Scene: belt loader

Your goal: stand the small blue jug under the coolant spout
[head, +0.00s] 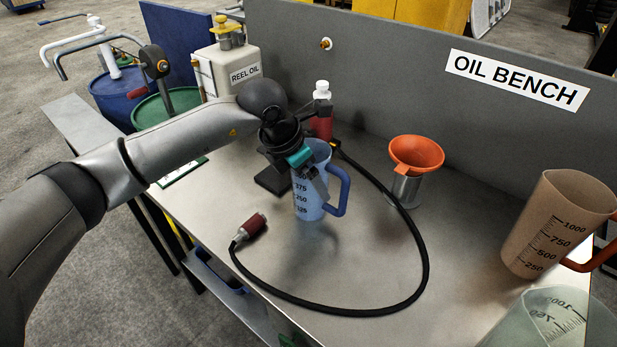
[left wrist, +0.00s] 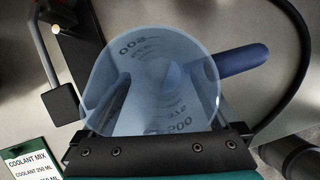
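The small blue jug (head: 309,198) is upright on or just above the bench, its blue handle to the right. My left gripper (head: 312,182) is at the jug, with a dark finger across its near side. In the left wrist view the translucent jug (left wrist: 160,90) fills the space in front of the gripper, and dark finger shapes show through its wall on both sides. Whether they press on it is unclear. Pumps with bent pipes (head: 88,50) stand at the far left. I cannot tell which spout is for coolant. My right gripper is out of view.
A black hose (head: 424,265) loops around the jug to a maroon nozzle (head: 256,224). An orange funnel (head: 417,152) sits on a metal can behind it. Larger jugs, brown (head: 555,225) and clear (head: 545,325), stand at right. A coolant mix card (left wrist: 30,160) lies left. The panel closes the back.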

